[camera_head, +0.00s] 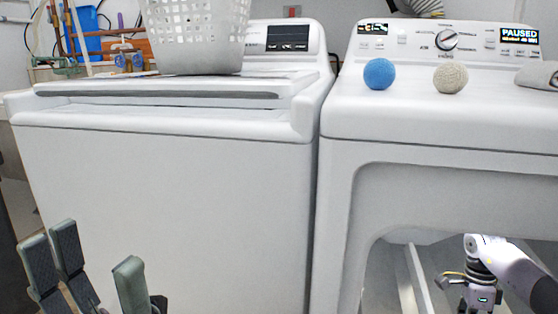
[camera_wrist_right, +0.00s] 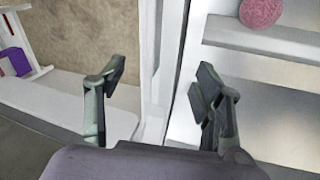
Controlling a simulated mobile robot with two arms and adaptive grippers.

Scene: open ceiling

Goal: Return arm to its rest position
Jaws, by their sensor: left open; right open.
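My left gripper (camera_head: 92,262) shows at the lower left of the head view, in front of the left white washing machine (camera_head: 170,200). Its fingers point up and stand apart, with nothing between them. My right arm comes in at the lower right, in front of the open front of the right machine (camera_head: 440,150); its gripper is cut off by the bottom edge there. In the right wrist view my right gripper (camera_wrist_right: 160,84) has its fingers apart and empty. A pale upright panel (camera_wrist_right: 165,65) shows beyond the gap.
A white laundry basket (camera_head: 195,35) stands on the left machine. In the wrist view a pink ball (camera_wrist_right: 262,12) lies on a pale ledge.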

